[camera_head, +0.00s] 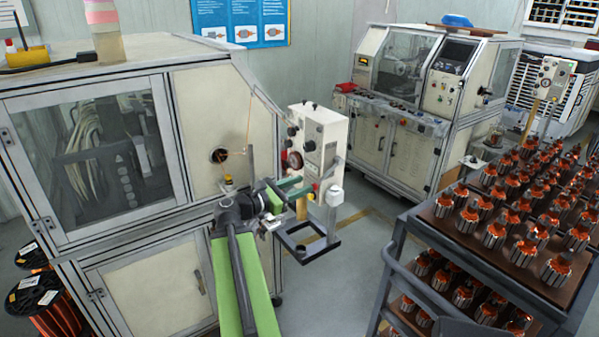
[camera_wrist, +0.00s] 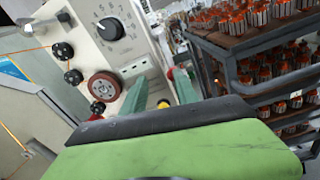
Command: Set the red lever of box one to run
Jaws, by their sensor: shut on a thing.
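A cream control box (camera_head: 322,150) with black knobs and a dial stands beside the big cabinet; it also shows in the wrist view (camera_wrist: 108,38). I cannot read a box number on it. My gripper (camera_head: 298,190) is at the lower front of this box. In the wrist view its two green fingers (camera_wrist: 162,82) point up at the box face. A yellow part shows near the fingertips. The lever's setting and its markings cannot be read.
A dark open tray bracket (camera_head: 307,243) sticks out below the box, close to my gripper. A cart (camera_head: 392,262) loaded with copper-wound armatures stands at the right. A wire (camera_head: 249,120) runs from the cabinet (camera_head: 220,95) up to the box. Floor is clear between box and cart.

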